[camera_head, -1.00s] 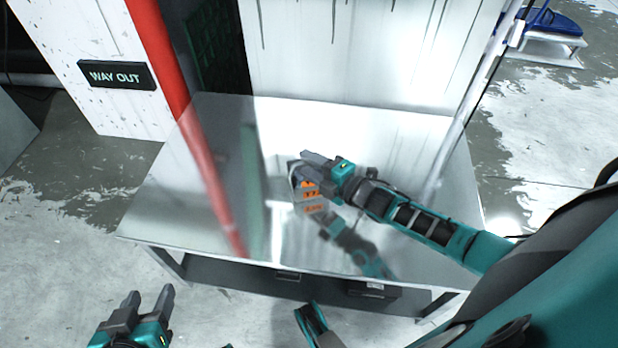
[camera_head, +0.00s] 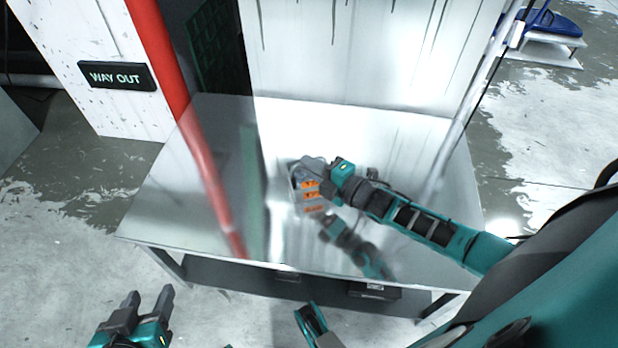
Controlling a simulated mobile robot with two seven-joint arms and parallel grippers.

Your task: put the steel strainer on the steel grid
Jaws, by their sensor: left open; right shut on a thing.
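My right gripper (camera_head: 311,170) is low over the middle of the shiny metal table (camera_head: 365,130). It is shut on a small grey thing with orange parts (camera_head: 310,189), which is partly hidden by the gripper. I cannot tell whether this is the steel strainer. I cannot make out a steel grid on the table. My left gripper (camera_head: 151,297) is open and empty, low at the left, in front of the table and away from it.
The tabletop is otherwise bare, with mirror reflections of my arm and the red pole. A red pole (camera_head: 160,60) and a white wall with a "WAY OUT" sign (camera_head: 117,75) stand behind at left. A dark box (camera_head: 373,290) is under the table. A blue thing (camera_head: 553,22) is far right.

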